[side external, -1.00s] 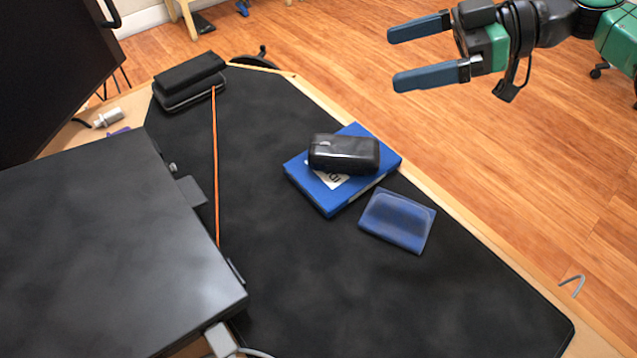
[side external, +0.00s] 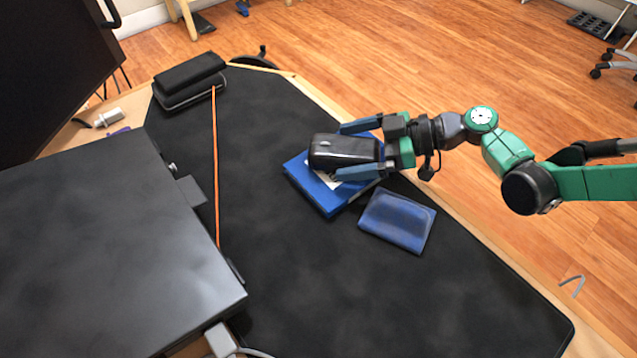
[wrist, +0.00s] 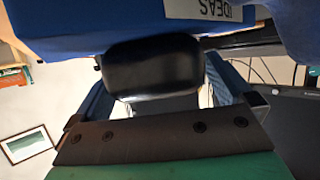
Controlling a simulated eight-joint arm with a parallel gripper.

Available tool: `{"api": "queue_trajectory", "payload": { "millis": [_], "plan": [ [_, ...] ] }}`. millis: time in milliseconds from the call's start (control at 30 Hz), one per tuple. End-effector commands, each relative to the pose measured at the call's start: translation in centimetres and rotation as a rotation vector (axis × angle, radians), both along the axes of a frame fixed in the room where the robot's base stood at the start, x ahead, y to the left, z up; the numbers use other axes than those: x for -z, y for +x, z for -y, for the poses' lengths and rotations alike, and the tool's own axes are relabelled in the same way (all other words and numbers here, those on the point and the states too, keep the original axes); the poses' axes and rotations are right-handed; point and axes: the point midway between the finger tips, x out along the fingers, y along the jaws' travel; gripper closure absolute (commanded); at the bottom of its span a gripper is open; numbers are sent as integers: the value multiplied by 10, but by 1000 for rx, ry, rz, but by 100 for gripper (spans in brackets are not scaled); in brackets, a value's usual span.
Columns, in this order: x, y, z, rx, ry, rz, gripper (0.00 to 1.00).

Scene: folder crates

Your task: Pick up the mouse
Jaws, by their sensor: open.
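The mouse (side external: 328,148) is black and glossy and lies on a blue box (side external: 330,203) with a white label. My gripper (side external: 350,151) is open, with one blue finger on either side of the mouse. The wrist view shows the mouse (wrist: 152,68) between the two fingers of my gripper (wrist: 158,88), its near end facing the palm. The blue box (wrist: 110,18) fills the top of that view. I cannot tell whether either finger touches the mouse. The mouse's right end is partly hidden by my gripper.
A blue wallet-like pouch (side external: 398,220) lies just below right of the box. A large dark case (side external: 110,255) stands at the left, with an orange rod (side external: 215,165) beside it. Black cases (side external: 190,80) lie at the far left. The black mat (side external: 430,310) is clear at front.

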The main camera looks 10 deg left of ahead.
Motion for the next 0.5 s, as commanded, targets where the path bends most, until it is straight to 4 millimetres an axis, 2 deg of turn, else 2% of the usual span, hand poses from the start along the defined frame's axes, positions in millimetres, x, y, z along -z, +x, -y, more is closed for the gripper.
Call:
{"api": "queue_trajectory", "payload": {
  "millis": [200, 233, 500],
  "plan": [
    [0, 0, -1, 0, 0, 0, 0],
    [0, 0, -1, 0, 0, 0, 3],
    [0, 0, -1, 0, 0, -1, 80]
  ]
}}
